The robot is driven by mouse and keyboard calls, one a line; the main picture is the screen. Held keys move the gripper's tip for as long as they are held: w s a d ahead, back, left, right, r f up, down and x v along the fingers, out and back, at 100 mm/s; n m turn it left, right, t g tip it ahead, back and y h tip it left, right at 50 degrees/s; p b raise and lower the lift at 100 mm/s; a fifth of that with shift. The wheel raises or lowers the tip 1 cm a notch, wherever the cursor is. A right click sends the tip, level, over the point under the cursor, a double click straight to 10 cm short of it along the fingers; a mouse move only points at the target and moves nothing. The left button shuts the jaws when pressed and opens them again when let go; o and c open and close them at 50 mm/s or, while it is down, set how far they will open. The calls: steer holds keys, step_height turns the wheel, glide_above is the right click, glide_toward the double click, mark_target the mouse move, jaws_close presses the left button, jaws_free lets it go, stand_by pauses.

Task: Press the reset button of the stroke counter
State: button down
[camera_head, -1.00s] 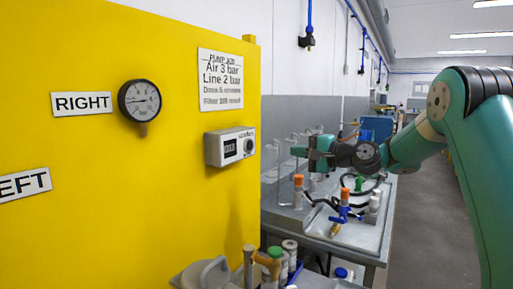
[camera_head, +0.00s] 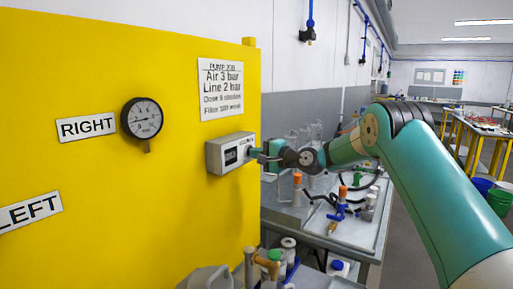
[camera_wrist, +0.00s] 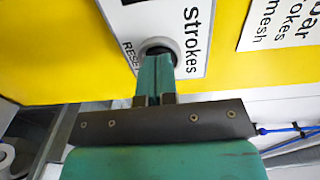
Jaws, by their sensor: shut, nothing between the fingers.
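The stroke counter (camera_head: 226,153) is a pale grey box with a dark display, fixed to the yellow panel. In the wrist view its white face (camera_wrist: 185,22) carries the words "strokes" and "RESET". The reset button (camera_wrist: 157,48) is dark inside a grey ring, and my fingertips cover most of it. My gripper (camera_wrist: 154,62) is shut and empty, with its tips at the button. I cannot tell whether the button is pushed in. In the head view my gripper (camera_head: 257,153) reaches the counter's right side from the right.
A pressure gauge (camera_head: 142,118), a "RIGHT" sign (camera_head: 87,127) and a text sheet (camera_head: 221,88) are on the yellow panel (camera_head: 90,220). Behind my arm is a bench (camera_head: 340,235) with orange-capped fittings. Pipes and containers stand below the counter.

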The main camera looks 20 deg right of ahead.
stand_by(0.3)
steer(key=shift+w+a+r+b, duration=0.3)
steer(key=shift+w+a, duration=0.25)
steer(key=shift+d, duration=0.1)
steer(key=b+v, duration=0.6)
steer(key=v, duration=0.8)
steer(key=shift+d+f, duration=0.25)
steer(key=shift+d, duration=0.05)
